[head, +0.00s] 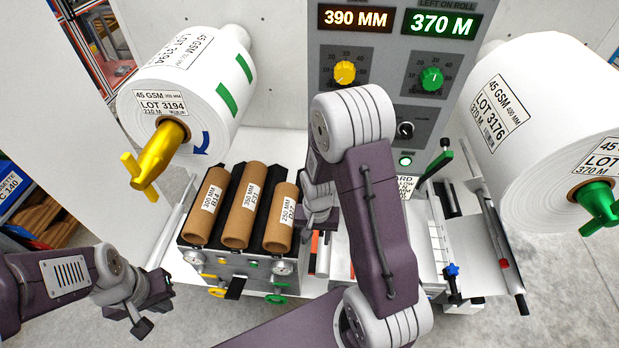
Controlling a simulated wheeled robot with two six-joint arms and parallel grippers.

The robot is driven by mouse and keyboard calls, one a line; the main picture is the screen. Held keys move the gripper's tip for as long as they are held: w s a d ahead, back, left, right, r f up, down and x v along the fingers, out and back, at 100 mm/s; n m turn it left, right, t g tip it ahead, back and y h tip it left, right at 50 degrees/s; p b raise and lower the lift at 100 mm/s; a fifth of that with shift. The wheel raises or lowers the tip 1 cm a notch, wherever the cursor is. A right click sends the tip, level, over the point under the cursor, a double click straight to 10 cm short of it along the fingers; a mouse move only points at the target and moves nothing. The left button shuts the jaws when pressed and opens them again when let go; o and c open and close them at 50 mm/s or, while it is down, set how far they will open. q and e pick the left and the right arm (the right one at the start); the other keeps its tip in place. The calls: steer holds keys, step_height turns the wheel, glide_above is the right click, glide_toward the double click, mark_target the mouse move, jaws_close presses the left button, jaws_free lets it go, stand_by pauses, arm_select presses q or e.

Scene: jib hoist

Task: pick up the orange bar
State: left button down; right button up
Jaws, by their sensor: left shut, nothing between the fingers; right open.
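A narrow orange strip (314,243) shows just right of the cardboard cores, low beside the white plate. It looks like part of the orange bar, but my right arm and gripper hide most of the area, so I cannot tell its full shape. My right gripper (312,222) hangs above that strip, close to the rightmost core. It is open, though my own arm partly covers it, and I cannot tell whether it touches anything. My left gripper (148,312) is at the lower left, shut and empty, well away from the strip.
Several cardboard cores (243,208) lie in a black rack. A white roll with a yellow handle (155,160) is at upper left, another with a green handle (598,203) at right. A grey control panel (395,80) stands behind. Floor at lower left is clear.

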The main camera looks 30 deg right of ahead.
mark_target(314, 253)
steer(key=shift+w+f, duration=0.25)
steer(key=shift+w, duration=0.05)
steer(key=f, duration=0.1)
steer(key=s+f, duration=0.1)
steer(key=shift+f, duration=0.4)
steer(key=shift+w+f+p, duration=0.15)
steer(key=shift+f+p, duration=0.15)
steer(key=shift+f, duration=0.05)
steer(key=shift+f+p, duration=0.3)
steer(key=shift+f, duration=0.05)
steer(key=f, duration=0.4)
steer(key=shift+a+f, duration=0.2)
arm_select(q)
steer(key=shift+r, duration=0.8)
arm_select(e)
steer(key=shift+w, duration=0.1)
jaws_close()
